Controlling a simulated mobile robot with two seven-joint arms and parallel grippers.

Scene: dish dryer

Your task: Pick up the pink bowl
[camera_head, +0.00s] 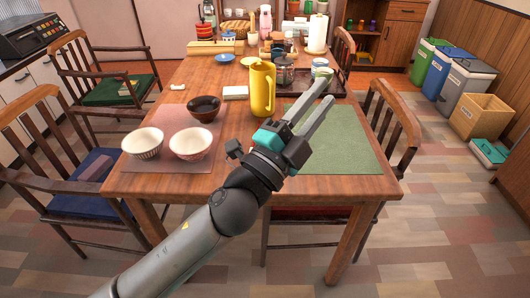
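The pink bowl (191,147), pale with a pinkish pattern, sits upright on the pinkish placemat (143,168) at the table's near left. A white striped bowl (142,146) stands to its left and a black bowl (204,112) behind it. My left gripper (327,91) is in the air over the table, to the right of the pink bowl and apart from it. Its two long grey fingers point up and right, away from the bowl, with a gap and nothing visible between them. My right gripper is out of view.
A yellow pitcher (262,87) stands just behind my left gripper, near a dark tray with a kettle (285,72). A green placemat (350,150) lies bare at the right. Chairs flank the wooden table (225,187), and its far end is crowded.

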